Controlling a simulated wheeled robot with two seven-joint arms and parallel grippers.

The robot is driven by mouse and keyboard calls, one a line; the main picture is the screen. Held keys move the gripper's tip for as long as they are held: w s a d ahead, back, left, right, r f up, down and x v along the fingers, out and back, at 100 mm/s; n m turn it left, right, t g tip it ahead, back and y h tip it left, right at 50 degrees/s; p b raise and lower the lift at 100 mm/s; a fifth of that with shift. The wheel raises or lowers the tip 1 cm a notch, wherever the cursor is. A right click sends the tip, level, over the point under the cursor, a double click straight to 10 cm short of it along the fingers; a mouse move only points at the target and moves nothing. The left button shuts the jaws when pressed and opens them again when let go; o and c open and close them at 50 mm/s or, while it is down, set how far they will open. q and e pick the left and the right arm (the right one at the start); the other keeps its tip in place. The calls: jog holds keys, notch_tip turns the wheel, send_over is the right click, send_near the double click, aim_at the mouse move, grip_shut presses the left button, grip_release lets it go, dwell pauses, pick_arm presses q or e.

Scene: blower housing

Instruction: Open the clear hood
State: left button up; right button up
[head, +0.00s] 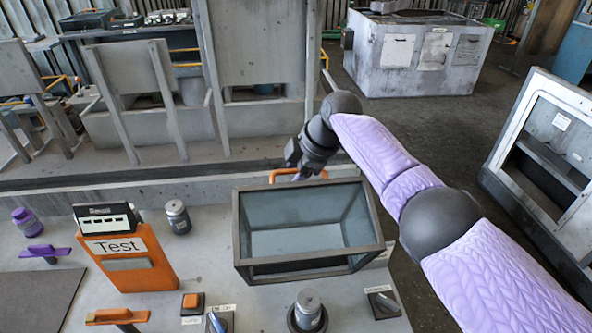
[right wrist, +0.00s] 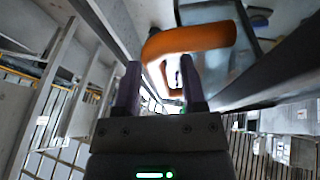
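The clear hood (head: 290,212) is a glass box with a dark frame, seated on the grey bench in the head view, and it looks closed. An orange handle (head: 283,175) is at its far edge; it shows large in the right wrist view (right wrist: 205,38). My right gripper (head: 300,167) is at this handle, with its tips partly hidden by the wrist. In the right wrist view, its two fingers (right wrist: 160,88) are apart, with orange handle parts at and between the tips. Contact cannot be told. My left gripper is not in view.
An orange Test stand (head: 132,262) with a black device is left of the hood. A metal cylinder (head: 178,217), a front knob (head: 308,309), an orange button (head: 191,301) and switches surround it. A grey frame panel (head: 540,165) stands at the right.

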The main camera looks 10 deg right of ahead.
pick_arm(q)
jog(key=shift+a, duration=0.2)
pick_arm(e)
jog(key=shift+d+r, duration=0.15)
jog(key=shift+r, duration=0.25)
pick_arm(q)
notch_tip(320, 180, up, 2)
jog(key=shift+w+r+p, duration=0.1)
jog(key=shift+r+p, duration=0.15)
jog(key=shift+p, duration=1)
pick_arm(e)
jog(key=v, duration=0.9)
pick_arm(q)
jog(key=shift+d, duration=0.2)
pick_arm(e)
jog(key=shift+s, duration=0.15)
